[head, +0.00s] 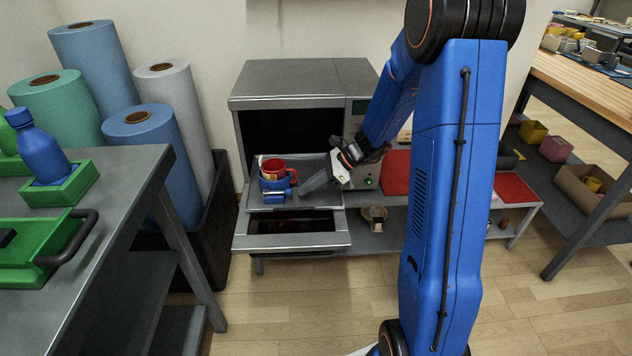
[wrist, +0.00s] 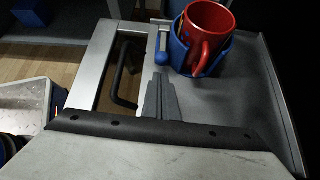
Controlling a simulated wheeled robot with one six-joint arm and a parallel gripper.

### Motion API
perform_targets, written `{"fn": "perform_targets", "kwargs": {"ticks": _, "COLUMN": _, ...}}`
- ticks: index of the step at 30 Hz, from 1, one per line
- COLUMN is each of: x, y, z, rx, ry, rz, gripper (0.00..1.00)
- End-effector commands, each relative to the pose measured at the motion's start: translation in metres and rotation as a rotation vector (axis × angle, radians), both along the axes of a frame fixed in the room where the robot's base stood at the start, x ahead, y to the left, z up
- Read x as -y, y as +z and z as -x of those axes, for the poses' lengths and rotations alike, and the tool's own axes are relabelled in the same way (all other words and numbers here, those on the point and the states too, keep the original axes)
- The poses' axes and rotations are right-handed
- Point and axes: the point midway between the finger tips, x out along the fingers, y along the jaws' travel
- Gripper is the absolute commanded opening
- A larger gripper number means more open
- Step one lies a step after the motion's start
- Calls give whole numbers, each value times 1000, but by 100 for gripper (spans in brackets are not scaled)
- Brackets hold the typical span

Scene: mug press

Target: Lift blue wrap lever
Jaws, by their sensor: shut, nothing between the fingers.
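A red mug (head: 273,167) stands upright inside a blue wrap (head: 268,184) on the metal shelf of the press. In the wrist view the mug (wrist: 209,25) has its handle toward the camera, and the blue wrap (wrist: 186,56) curves around it. The blue wrap lever (wrist: 162,48) sticks out at the left side of the wrap, with a pale upper part. It also shows low on the wrap's front in the head view (head: 273,196). My gripper (wrist: 160,84) is shut and empty, its fingertips just short of the lever and apart from it. In the head view my gripper (head: 302,188) is right of the wrap.
The press housing (head: 300,80) is open at the front around the shelf. An open drawer (head: 292,240) lies below, with a dark handle (wrist: 122,75). A red panel (head: 397,172) is to the right. A bench with green fixtures (head: 60,180) stands at the left.

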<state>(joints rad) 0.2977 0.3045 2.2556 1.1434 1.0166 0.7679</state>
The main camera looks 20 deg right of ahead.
Motion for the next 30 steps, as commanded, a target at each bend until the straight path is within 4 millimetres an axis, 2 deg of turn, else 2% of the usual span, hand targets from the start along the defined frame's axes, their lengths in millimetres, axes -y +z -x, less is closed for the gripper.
{"fn": "perform_targets", "kwargs": {"ticks": 3, "x": -12, "y": -11, "z": -3, "rx": -2, "ry": 1, "rz": 0, "gripper": 0}}
{"fn": "perform_targets", "kwargs": {"ticks": 9, "x": -23, "y": -20, "z": -7, "rx": -1, "ry": -1, "rz": 0, "gripper": 0}}
{"fn": "perform_targets", "kwargs": {"ticks": 30, "x": -25, "y": -16, "z": -7, "rx": -13, "ry": 1, "rz": 44, "gripper": 0}}
